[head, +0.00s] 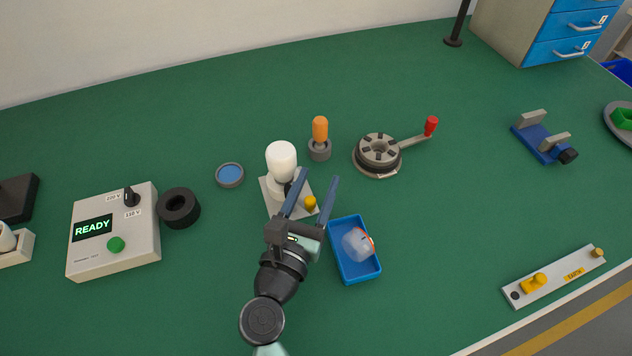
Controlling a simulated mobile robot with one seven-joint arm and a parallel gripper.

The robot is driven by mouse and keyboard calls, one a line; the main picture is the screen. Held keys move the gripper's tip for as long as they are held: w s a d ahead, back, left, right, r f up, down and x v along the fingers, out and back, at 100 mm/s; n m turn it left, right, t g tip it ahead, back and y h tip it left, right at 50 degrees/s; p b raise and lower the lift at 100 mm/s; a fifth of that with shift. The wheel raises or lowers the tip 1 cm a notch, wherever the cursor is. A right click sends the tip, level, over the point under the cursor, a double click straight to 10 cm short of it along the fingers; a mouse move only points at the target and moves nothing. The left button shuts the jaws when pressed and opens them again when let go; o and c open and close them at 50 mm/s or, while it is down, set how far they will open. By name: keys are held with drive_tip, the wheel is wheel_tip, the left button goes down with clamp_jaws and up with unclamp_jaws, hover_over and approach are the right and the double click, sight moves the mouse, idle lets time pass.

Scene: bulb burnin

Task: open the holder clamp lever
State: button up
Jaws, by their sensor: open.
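A white bulb (281,160) stands upright in a holder on a pale square base plate (268,194). A yellow knob (310,203), which looks like the end of the clamp lever, sits at the right side of the base. A small dark part (288,188) shows beside the holder, partly behind a finger. My gripper (319,176) is open, with its two blue-grey fingers pointing away from me over the right side of the holder. In the picture the yellow knob lies between the fingers. I cannot tell whether they touch it. The lever's arm is mostly hidden.
A blue tray (338,267) with a clear bulb-like item is close on the right. An orange-handled tool (320,130) and a crank wheel (378,152) stand behind. A READY box (115,245) and a black ring (179,208) are left. The bench between tray and yellow-knobbed bar (555,276) is free.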

clamp_jaws()
idle(0.4)
drive_tip(key=shift+w+d+r+n+y+p, duration=0.15)
drive_tip(key=shift+w+r+n+y+p, duration=0.05)
drive_tip(key=shift+n+y+p, duration=0.5)
drive_tip(key=shift+w+n+t+y+p, duration=0.2)
drive_tip(key=shift+n+t+y+p, duration=0.25)
drive_tip(key=shift+y+p, duration=0.3)
drive_tip(key=n+y, duration=0.1)
drive_tip(key=y+p, duration=0.1)
drive_tip(key=y, duration=0.1)
drive_tip(key=shift+w+n, duration=0.35)
drive_tip(key=shift+w+a+f+n+y+p, duration=0.1)
drive_tip(key=shift+a+n+y+p, duration=0.2)
drive_tip(key=shift+y+p, duration=0.15)
